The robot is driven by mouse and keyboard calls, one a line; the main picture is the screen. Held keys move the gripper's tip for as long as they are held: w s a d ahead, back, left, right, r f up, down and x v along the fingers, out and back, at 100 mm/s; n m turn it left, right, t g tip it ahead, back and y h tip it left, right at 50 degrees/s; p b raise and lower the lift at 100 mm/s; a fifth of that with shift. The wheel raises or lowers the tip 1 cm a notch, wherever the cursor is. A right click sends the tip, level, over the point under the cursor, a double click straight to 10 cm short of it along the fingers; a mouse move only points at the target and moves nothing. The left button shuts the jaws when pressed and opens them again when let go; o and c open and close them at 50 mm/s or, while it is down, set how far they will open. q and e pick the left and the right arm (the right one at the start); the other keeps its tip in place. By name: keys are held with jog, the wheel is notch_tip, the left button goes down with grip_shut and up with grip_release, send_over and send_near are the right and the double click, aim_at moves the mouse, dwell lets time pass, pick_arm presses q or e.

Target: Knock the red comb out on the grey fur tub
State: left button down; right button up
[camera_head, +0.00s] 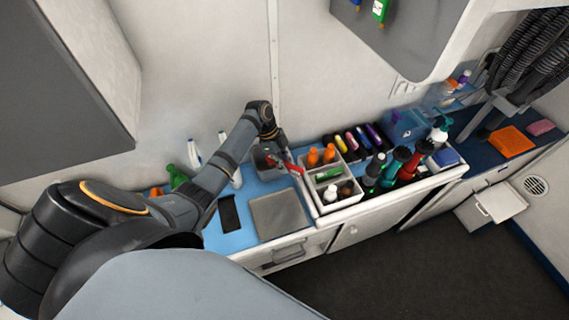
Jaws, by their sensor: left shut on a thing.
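My left gripper (284,158) reaches in from the left over the blue counter, pointing down and away. It is shut on the red comb (294,168), which sticks out to the right of the fingers toward the white caddy. The grey fur tub (262,166) appears to be the small grey container just below and left of the gripper, partly covered by it. I cannot tell whether the comb touches the tub. My right gripper is not in view.
A white divided caddy (313,190) with bottles stands right of the comb. A flat grey plate (278,214) and a dark pad (230,213) lie in front. Several bottles, including a green one (177,177), stand at left.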

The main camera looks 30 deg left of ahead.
pick_arm(q)
jog(key=shift+f+b, duration=0.65)
jog(key=shift+f, duration=0.3)
dwell(1.1)
notch_tip(320, 180, up, 6)
jog(key=p, duration=0.5)
jog(key=shift+p, duration=0.35)
jog(key=shift+f, duration=0.1)
dwell(0.4)
